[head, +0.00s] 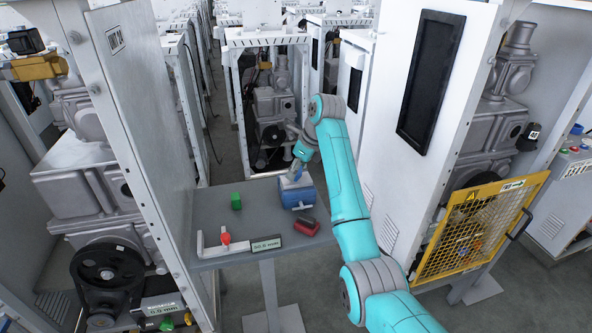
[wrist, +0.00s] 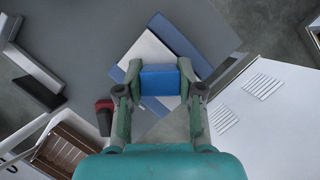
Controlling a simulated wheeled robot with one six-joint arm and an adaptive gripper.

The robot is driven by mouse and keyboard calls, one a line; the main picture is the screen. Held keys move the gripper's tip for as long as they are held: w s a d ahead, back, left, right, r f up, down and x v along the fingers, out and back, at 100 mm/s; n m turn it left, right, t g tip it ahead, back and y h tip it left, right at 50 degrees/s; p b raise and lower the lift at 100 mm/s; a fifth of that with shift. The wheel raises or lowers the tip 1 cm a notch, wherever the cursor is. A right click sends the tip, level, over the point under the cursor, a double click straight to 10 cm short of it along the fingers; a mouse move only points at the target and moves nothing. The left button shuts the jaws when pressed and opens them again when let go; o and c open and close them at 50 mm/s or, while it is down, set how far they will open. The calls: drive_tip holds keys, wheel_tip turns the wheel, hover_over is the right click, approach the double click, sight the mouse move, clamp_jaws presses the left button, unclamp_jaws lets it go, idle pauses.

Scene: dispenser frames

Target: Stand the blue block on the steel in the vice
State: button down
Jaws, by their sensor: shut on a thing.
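The blue block (wrist: 160,80) is between the two fingers of my gripper (wrist: 160,88) in the wrist view, and the gripper is shut on it. Behind it lies the blue vice (wrist: 181,42), with a pale steel piece (wrist: 147,50) between its blue jaws. The block overlaps the steel in this view; I cannot tell whether they touch. In the head view the vice (head: 297,192) stands on the right part of the grey table, with my gripper (head: 295,172) right above it. The block is hard to make out there.
The grey table (head: 215,256) also holds a green block (head: 236,201), a red piece (head: 225,239), a pale L-shaped square (head: 199,245), a small sign (head: 267,243) and a red-and-black object (head: 306,226) near the vice. A white cabinet (head: 410,130) stands close on the right.

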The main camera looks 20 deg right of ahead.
drive_tip(key=shift+f, duration=0.15)
drive_tip(key=c, duration=0.7)
unclamp_jaws()
